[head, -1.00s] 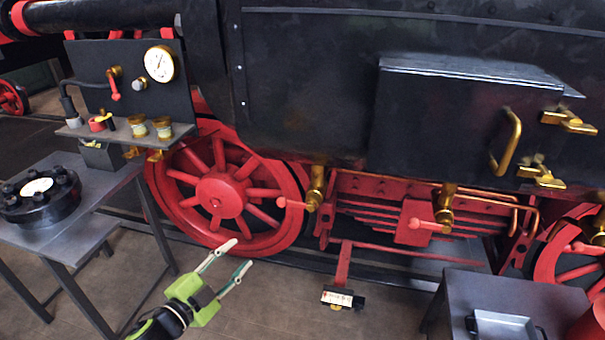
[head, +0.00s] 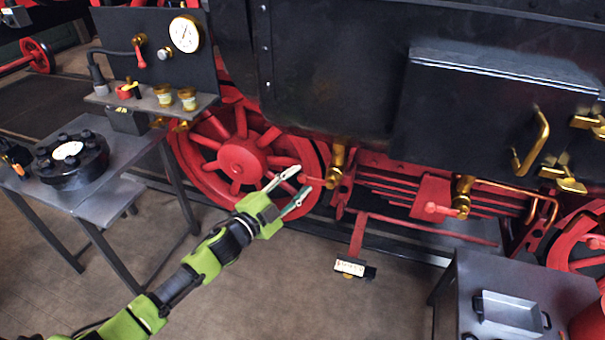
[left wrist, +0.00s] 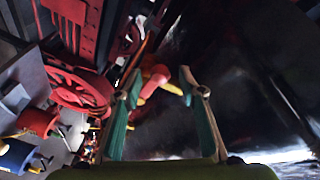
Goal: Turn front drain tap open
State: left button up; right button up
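A brass drain tap (head: 337,160) hangs below the black boiler side, just right of the big red wheel. Its red lever handle (head: 314,181) sticks out to the left. A second brass tap (head: 463,195) with a red handle is farther right. I cannot tell from the pictures which one is named front. My left gripper (head: 302,180) is open, with its fingertips close to the end of the first tap's lever. In the left wrist view the red lever (left wrist: 148,88) shows between the open fingers; contact cannot be told. My right gripper is not in view.
A gauge panel (head: 158,57) and a grey table (head: 104,208) stand at the left. A grey cabinet (head: 452,290) with a tray (head: 508,310) stands at the lower right. A red step bar with a small label plate (head: 350,267) hangs below the tap. The middle floor is clear.

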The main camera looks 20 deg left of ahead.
pick_arm(q)
jog(key=shift+x, duration=1.35)
grip_shut()
jog(key=shift+r, duration=0.1)
